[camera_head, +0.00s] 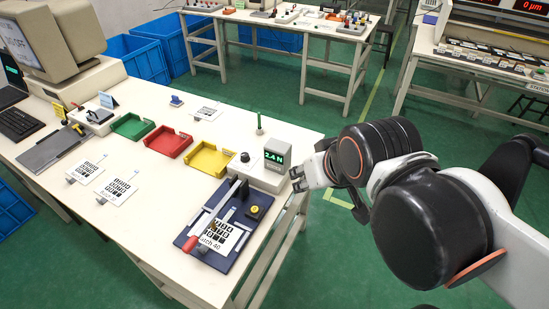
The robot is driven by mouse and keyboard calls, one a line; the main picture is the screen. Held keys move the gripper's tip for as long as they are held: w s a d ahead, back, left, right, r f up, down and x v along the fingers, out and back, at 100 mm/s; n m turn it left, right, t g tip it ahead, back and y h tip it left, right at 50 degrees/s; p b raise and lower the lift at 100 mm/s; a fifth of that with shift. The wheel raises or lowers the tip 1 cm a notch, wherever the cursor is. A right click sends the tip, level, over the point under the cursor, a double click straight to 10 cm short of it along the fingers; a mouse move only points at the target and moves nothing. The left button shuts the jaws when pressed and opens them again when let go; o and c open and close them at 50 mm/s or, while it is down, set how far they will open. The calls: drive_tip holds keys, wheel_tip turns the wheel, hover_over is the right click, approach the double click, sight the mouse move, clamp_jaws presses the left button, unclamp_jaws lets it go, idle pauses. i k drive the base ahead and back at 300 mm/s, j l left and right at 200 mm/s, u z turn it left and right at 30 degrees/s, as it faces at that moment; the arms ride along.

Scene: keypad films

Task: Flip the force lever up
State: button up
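A dark blue test fixture (262,201) sits at the near right corner of the white table. A bar with a red handle (190,243) lies low across its left side, with the handle toward the front edge. I take this for the force lever. A keypad film marked "Batch 40" (217,236) lies on the fixture. Behind it a white box with a green display (274,157) reads 2.4 N. My gripper (298,180) is just right of that box, beyond the table's right edge and apart from the red handle. Its finger opening is too small to judge.
Yellow (228,174), red (188,154) and green (148,137) trays stand in a row behind the fixture. Keypad films (118,191) lie at left. An old computer (75,38) stands at back left. Green floor (350,240) is clear right of the table.

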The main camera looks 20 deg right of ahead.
sight(190, 245)
drive_tip(key=k+j+z, duration=0.25)
drive_tip(key=k+j, duration=0.6)
drive_tip(key=k, duration=0.15)
